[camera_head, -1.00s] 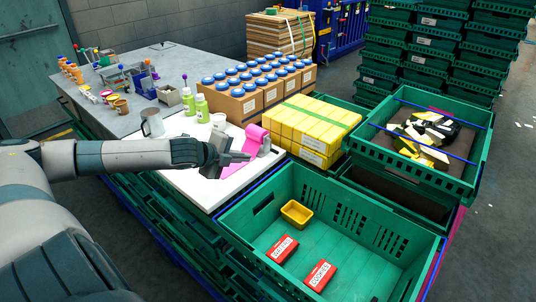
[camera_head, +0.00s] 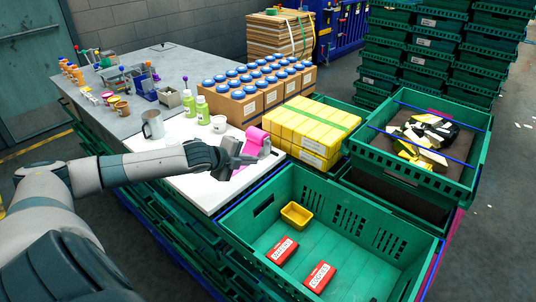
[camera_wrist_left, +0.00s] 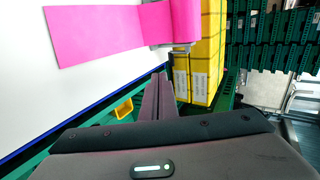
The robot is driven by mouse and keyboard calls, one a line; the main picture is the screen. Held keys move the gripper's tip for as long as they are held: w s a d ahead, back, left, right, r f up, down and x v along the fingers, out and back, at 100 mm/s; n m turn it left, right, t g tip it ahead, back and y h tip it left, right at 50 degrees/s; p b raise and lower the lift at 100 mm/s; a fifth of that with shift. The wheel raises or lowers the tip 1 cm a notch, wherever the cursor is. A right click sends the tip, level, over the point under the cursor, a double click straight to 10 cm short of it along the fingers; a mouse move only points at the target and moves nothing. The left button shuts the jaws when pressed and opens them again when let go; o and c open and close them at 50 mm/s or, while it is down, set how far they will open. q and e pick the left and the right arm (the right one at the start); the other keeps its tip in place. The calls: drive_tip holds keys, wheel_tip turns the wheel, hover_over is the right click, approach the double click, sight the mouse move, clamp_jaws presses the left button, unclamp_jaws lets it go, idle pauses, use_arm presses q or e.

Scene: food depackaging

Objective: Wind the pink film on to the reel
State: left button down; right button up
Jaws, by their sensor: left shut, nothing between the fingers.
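The pink film (camera_head: 256,138) lies near the right edge of the white board. In the head view its lower part is largely hidden behind my left gripper. In the left wrist view the film (camera_wrist_left: 95,36) stretches flat from the left to a grey reel (camera_wrist_left: 172,22), with pink film against it. In the head view only a small grey side of the reel (camera_head: 267,147) shows. My left gripper (camera_head: 252,160) is shut and empty, in front of the film. Its fingers (camera_wrist_left: 160,80) point towards the reel's near side, apart from it in the left wrist view. My right gripper is out of view.
Yellow boxes (camera_head: 300,130) stand right beside the reel. A green crate (camera_head: 345,225) with a yellow tub (camera_head: 296,215) and red boxes (camera_head: 318,276) stands in front. A metal mug (camera_head: 152,126) and green bottles (camera_head: 202,110) stand behind my left arm.

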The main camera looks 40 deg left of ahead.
sight(270, 163)
use_arm(q)
drive_tip(key=p+x, duration=0.1)
drive_tip(key=x, duration=0.1)
drive_tip(key=p+x, duration=0.1)
drive_tip(key=x, duration=0.2)
drive_tip(key=r+p+x, duration=0.1)
drive_tip(key=x, duration=0.2)
drive_tip(key=shift+w+d+r, duration=0.15)
drive_tip(key=shift+w+r, duration=0.05)
drive_tip(key=shift+w, duration=0.15)
drive_tip(key=shift+w+f, duration=0.15)
drive_tip(key=shift+w, duration=0.55)
drive_tip(key=shift+f, duration=0.1)
drive_tip(key=shift+f, duration=0.1)
drive_tip(key=shift+t+b, duration=0.3)
drive_tip(key=shift+b, duration=0.1)
drive_tip(key=shift+w+f+t+b, duration=0.1)
drive_tip(key=shift+w+t+b, duration=0.1)
drive_tip(key=shift+t+b, duration=0.35)
drive_tip(key=shift+w+f+b, duration=0.2)
drive_tip(key=shift+w+b, duration=0.05)
drive_tip(key=shift+b, duration=0.2)
drive_tip(key=shift+w+f, duration=0.1)
drive_tip(key=shift+w, duration=0.05)
